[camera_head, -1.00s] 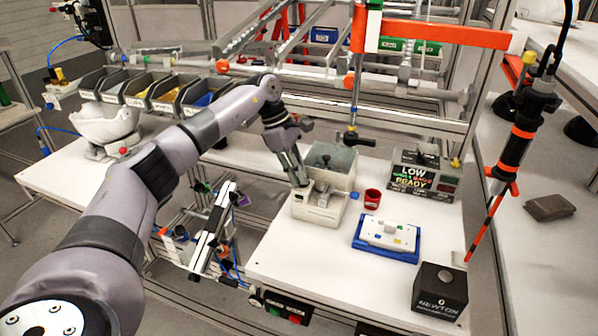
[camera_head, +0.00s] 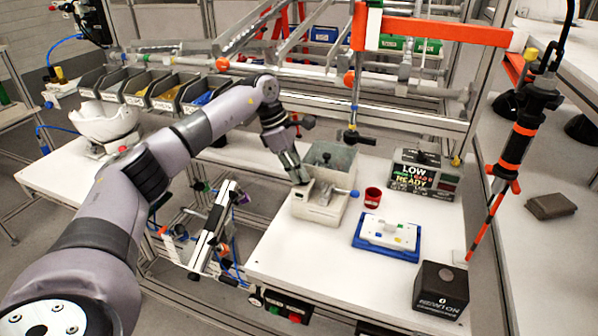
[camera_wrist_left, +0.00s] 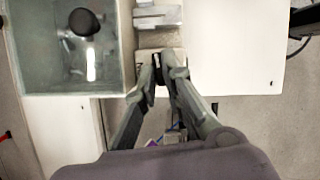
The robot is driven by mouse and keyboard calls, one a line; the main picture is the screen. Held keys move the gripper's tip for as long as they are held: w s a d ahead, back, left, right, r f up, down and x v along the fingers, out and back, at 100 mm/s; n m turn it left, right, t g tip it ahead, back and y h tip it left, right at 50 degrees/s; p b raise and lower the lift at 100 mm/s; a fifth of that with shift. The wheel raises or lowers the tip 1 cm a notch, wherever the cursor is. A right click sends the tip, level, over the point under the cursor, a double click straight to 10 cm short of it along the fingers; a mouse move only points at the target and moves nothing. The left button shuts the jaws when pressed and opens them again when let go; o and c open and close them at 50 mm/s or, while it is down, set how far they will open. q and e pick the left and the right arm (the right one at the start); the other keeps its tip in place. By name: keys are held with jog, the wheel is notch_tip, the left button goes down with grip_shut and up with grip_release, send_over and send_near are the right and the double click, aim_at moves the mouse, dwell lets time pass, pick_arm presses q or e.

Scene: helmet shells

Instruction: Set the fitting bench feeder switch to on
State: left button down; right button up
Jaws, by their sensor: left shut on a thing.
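The feeder (camera_head: 322,206) is a pale box on the white fitting bench, with a grey open-topped hopper (camera_head: 343,160) at its back. My left gripper (camera_head: 299,181) reaches down to the left side of the feeder. In the left wrist view my left gripper (camera_wrist_left: 162,70) has its fingertips closed around a small dark piece (camera_wrist_left: 158,71), probably the switch, at the edge of the pale feeder. The fingers hide most of it, so its setting cannot be read. The hopper (camera_wrist_left: 28,82) stands beside the fingers in that view. My right gripper is not in view.
A red cup (camera_head: 372,198), a blue tray (camera_head: 386,250), a dark box (camera_head: 441,290) and a sign box (camera_head: 423,178) stand right of the feeder. A hanging tool (camera_head: 353,136) is behind it. The bench (camera_head: 300,255) is clear in front.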

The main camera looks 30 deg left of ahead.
pick_arm(q)
jog(key=n, duration=0.2)
jog(key=n+t+y+b, duration=0.1)
jog(key=n, duration=0.1)
jog(key=shift+s+d+n+t, duration=0.15)
jog(key=shift+s+n+t, duration=0.05)
jog(key=shift+n+t, duration=0.1)
jog(key=n, duration=0.2)
jog(key=n+y+b, duration=0.1)
jog(key=n, duration=0.1)
jog(key=shift+s+d+t+y, duration=0.1)
jog(key=shift+d+t+y, duration=0.1)
jog(key=shift+t+y, duration=0.15)
jog(key=n, duration=0.2)
jog(key=n+y+b, duration=0.1)
jog(key=n, duration=0.1)
jog(key=shift+d+t, duration=0.2)
jog(key=shift+t, duration=0.05)
jog(key=shift+d+n+y+b, duration=0.1)
jog(key=shift+n+y+b, duration=0.6)
jog(key=shift+n, duration=0.9)
jog(key=shift+r+n, duration=0.1)
jog(key=shift+n, duration=0.2)
jog(key=c, duration=2)
grip_release()
jog(key=v, duration=1.2)
